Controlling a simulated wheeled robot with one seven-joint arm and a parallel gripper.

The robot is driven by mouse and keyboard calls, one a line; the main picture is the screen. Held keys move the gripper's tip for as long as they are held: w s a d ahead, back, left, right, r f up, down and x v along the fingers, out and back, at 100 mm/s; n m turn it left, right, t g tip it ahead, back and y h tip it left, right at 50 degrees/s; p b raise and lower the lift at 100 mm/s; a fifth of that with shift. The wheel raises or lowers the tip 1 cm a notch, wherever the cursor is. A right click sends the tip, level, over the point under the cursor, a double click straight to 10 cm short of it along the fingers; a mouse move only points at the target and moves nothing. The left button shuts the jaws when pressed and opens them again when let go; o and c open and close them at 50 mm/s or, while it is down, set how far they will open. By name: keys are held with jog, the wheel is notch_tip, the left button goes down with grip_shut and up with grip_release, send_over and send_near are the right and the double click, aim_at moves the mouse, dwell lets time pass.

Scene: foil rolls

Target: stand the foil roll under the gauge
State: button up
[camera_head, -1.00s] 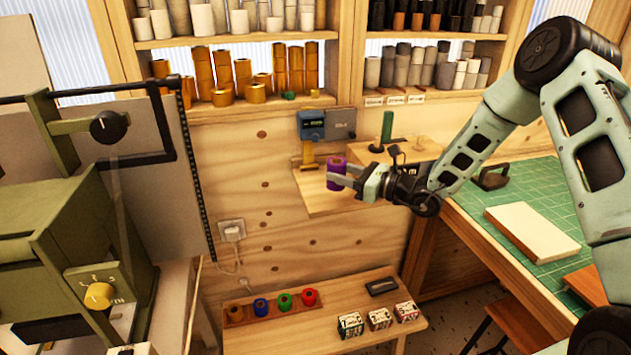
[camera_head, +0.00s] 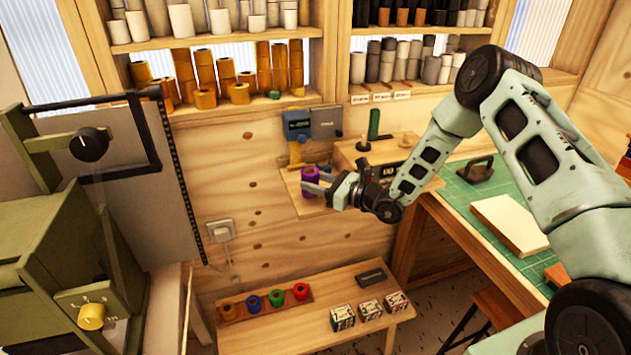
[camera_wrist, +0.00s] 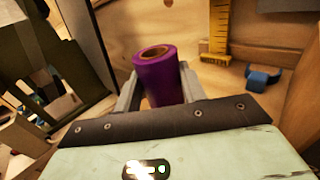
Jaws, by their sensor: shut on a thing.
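The purple foil roll (camera_head: 310,174) is in my gripper (camera_head: 317,185), near the wooden wall. In the wrist view the purple roll (camera_wrist: 160,80) stands roughly upright between the two fingers, its brown core hole facing up. My gripper is shut on it. The gauge (camera_head: 297,125), a blue unit with a yellow part below, is on the wall behind and a little left of the roll. In the wrist view its yellow scale (camera_wrist: 218,32) is right of and apart from the roll. I cannot tell whether the roll touches the ledge (camera_head: 304,209) under it.
A small blue piece (camera_wrist: 263,77) lies right of the yellow scale. A low bench (camera_head: 290,340) holds several coloured rolls in a rack (camera_head: 228,312) and small boxes. A green cutting mat (camera_head: 470,190) is at right. A green machine (camera_head: 60,265) stands at left.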

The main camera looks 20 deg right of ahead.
jog(key=shift+f, duration=0.45)
